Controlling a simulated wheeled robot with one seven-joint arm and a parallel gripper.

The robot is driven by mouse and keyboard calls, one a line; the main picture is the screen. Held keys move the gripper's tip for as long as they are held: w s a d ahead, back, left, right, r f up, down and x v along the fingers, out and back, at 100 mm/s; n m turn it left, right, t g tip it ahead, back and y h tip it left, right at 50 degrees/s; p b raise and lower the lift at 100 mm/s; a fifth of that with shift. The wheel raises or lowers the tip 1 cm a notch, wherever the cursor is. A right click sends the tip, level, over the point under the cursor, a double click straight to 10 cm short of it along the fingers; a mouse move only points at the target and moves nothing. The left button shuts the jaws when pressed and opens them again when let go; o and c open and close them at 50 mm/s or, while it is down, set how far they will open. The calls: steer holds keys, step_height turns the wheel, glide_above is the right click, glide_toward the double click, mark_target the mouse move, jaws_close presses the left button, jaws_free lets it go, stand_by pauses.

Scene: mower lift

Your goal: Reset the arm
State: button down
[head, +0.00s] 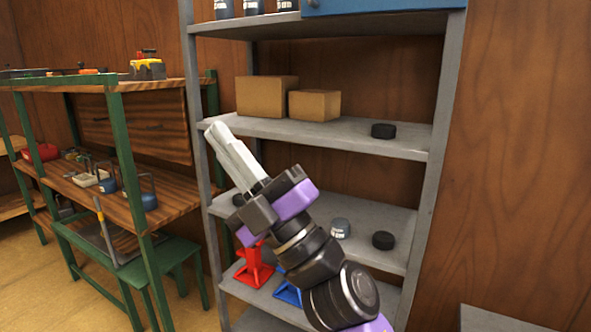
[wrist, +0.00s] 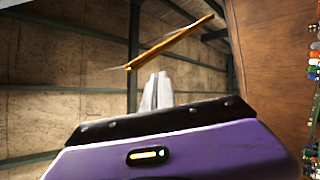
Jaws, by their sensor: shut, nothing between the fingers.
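My gripper (head: 222,140) shows in the head view with its long pale fingers pressed together, pointing up and to the left. It is empty and appears in front of the grey shelf unit's left side. My arm rises from the bottom right of the head view, with dark joints and purple parts. In the wrist view the shut fingers (wrist: 157,90) point up toward the roof, with nothing between them.
The grey shelf unit (head: 446,100) holds cardboard boxes (head: 266,96), black round pucks (head: 383,131), a red jack stand (head: 254,268) and a blue one (head: 287,292). A green-framed workbench (head: 147,255) stands left. Floor (head: 50,290) shows at lower left. An orange beam (wrist: 170,43) hangs overhead.

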steer(key=s+d+f+m+t+h, duration=0.5)
steer(key=s+d+f+m+h, duration=0.2)
steer(key=d+f+m+h, duration=0.45)
steer(key=s+d+f+m+t+h, duration=0.55)
steer(key=d+f+m+h, duration=0.3)
steer(key=f+m, duration=0.55)
steer(key=s+d+f+g+h, duration=0.1)
steer(key=s+d+f+g, duration=0.2)
steer(key=s+f, duration=0.2)
steer(key=s+d+f+m+g+h, duration=0.1)
steer(key=s+d+f+g, duration=0.2)
steer(key=s, duration=0.9)
steer(key=s+d+f+m+g+h, duration=0.1)
steer(key=s+d+f+g, duration=0.2)
steer(key=s+f, duration=0.4)
steer(key=shift+s+f+h, duration=0.25)
steer(key=shift+s+h, duration=0.05)
steer(key=shift+s, duration=0.95)
